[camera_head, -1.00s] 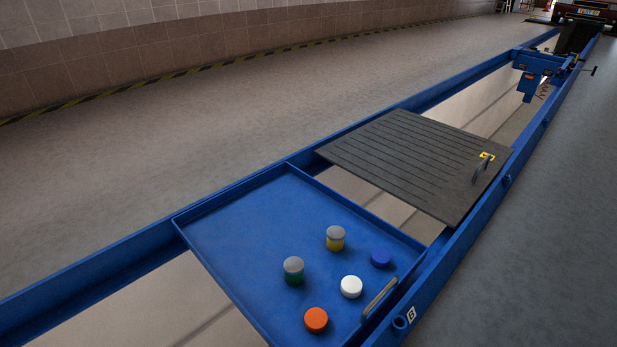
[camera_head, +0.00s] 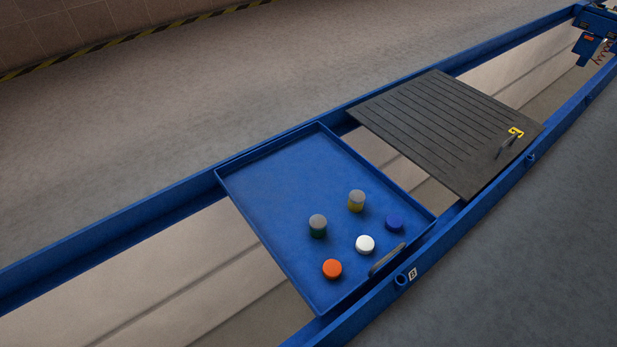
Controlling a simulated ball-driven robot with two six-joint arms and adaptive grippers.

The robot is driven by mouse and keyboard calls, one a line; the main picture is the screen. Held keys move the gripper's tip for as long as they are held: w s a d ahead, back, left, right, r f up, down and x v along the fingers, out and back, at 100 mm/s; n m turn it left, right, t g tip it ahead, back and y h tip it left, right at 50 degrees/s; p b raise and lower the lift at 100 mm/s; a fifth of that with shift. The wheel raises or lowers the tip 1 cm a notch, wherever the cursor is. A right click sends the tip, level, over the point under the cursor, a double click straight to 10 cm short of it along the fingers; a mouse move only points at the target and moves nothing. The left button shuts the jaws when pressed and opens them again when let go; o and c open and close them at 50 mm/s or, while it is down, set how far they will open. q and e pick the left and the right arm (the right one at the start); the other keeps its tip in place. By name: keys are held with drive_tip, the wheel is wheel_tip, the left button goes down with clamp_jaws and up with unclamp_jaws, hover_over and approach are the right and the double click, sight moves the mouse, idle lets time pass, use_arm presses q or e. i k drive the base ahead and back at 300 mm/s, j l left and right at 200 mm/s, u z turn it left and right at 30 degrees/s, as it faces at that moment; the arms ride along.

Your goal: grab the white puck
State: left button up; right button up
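The white puck (camera_head: 365,244) lies flat on the blue tray (camera_head: 262,195), in its lower right part near the tray's handle (camera_head: 387,260). An orange puck (camera_head: 332,268) is to its lower left and a blue puck (camera_head: 394,222) to its upper right. Neither of my grippers is in view.
The tray rests between the two long blue rails (camera_head: 110,227) of a frame over a pit. A ribbed dark cover plate (camera_head: 450,130) with a handle lies beyond it. A blue jack unit (camera_head: 594,45) sits farther along. Grey floor on both sides is clear.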

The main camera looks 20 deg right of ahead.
sight(364, 245)
drive_tip(key=k+l+z, duration=0.1)
drive_tip(key=z, duration=0.3)
drive_tip(key=k+l+z, duration=0.25)
drive_tip(key=z, duration=0.2)
drive_tip(key=k, duration=0.05)
